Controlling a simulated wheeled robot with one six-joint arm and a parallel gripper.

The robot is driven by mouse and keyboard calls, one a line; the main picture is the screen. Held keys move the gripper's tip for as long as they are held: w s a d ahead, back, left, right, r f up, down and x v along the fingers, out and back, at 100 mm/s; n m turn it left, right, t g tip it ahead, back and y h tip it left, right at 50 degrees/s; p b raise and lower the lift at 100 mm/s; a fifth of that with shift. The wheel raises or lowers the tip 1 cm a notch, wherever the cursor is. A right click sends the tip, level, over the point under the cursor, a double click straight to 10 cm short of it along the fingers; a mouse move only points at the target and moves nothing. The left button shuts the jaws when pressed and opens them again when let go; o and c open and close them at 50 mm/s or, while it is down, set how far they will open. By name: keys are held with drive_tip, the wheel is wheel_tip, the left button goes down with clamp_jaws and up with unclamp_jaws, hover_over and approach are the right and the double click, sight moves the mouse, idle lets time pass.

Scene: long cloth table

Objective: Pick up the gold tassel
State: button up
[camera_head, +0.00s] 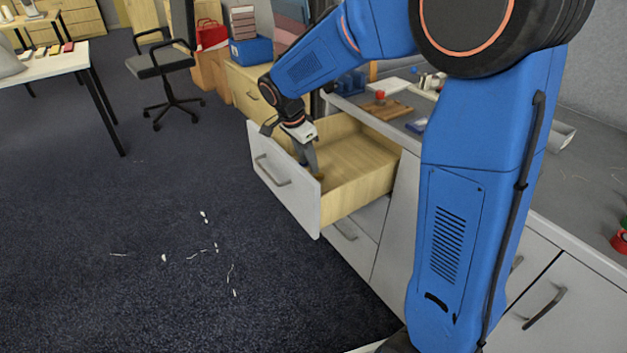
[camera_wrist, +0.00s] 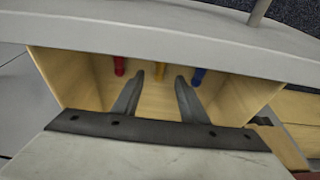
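The gold tassel (camera_wrist: 160,72) shows in the wrist view as a small yellow-gold piece inside the open drawer (camera_head: 350,172), close to the drawer's front panel. Its upper end is hidden by the panel's edge. A red tassel-like piece (camera_wrist: 119,66) lies to its left and a blue one (camera_wrist: 198,76) to its right. My gripper (camera_wrist: 155,85) is open, its two fingers apart, with the gold tassel between and beyond the tips. In the head view my gripper (camera_head: 312,168) reaches down into the drawer behind its white front. No tassel is clearly visible there.
The drawer's white front panel (camera_head: 284,182) with its handle stands close to my gripper. A grey counter (camera_head: 410,115) above holds a wooden board (camera_head: 388,110) and small items. An office chair (camera_head: 160,65) stands at the left. Small white scraps lie on the dark carpet.

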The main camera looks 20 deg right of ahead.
drive_tip(key=shift+x, duration=3)
drive_tip(key=shift+c, duration=0.6)
clamp_jaws()
